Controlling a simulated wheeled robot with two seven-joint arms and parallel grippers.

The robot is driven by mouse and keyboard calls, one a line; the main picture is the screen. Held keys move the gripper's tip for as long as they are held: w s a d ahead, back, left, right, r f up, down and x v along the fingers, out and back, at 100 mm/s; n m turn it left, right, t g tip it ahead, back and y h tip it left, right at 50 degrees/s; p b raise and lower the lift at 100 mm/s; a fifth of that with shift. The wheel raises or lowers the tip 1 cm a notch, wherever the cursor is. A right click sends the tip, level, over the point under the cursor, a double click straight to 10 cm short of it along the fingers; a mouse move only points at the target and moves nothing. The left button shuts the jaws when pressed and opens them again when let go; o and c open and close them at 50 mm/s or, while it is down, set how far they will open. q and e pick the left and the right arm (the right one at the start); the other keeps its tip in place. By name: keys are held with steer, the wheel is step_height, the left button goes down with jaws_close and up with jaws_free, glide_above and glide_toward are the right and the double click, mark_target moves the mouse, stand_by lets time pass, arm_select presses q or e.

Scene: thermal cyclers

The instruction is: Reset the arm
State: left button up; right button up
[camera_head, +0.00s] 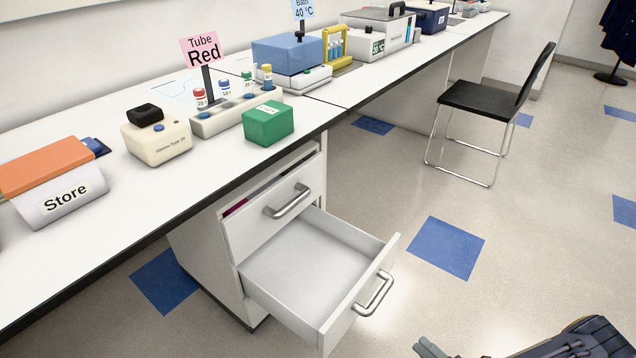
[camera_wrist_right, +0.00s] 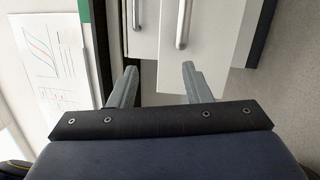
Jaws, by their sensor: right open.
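My right gripper (camera_head: 430,348) shows at the bottom right edge of the head view, low over the floor and partly cut off by the frame. In the right wrist view its two grey fingers (camera_wrist_right: 159,68) stand apart with nothing between them. It is to the right of the open lower drawer (camera_head: 310,265) in the head view and apart from it. My left gripper is not in view.
The drawer unit's upper drawer (camera_head: 275,205) stands slightly open above the empty lower one. The bench (camera_head: 130,195) carries a Store box (camera_head: 60,190), a green box (camera_head: 268,124) and a tube rack (camera_head: 225,115). A black chair (camera_head: 490,100) stands beyond. The floor between is clear.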

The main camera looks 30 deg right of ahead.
steer(key=w+a+r+n+g+y, duration=0.45)
steer(key=a+r+n+g, duration=0.2)
steer(key=r+n, duration=0.4)
steer(key=w+a+r+n+g+y, duration=0.4)
steer(key=w+a+r+n+g, duration=0.3)
steer(key=n, duration=0.7)
steer(key=s+a+r+n+h, duration=0.45)
steer(key=r+n, duration=0.25)
steer(key=n, duration=0.5)
steer(key=s+a+r+n+h, duration=0.3)
steer(key=a+r+n+h, duration=0.25)
steer(key=n, duration=0.55)
step_height(320, 180, up, 30)
steer(key=p, duration=2.8)
steer(key=shift+d+f+n+p, duration=0.15)
steer(key=shift+d+n+p, duration=0.1)
steer(key=shift+n+p, duration=0.2)
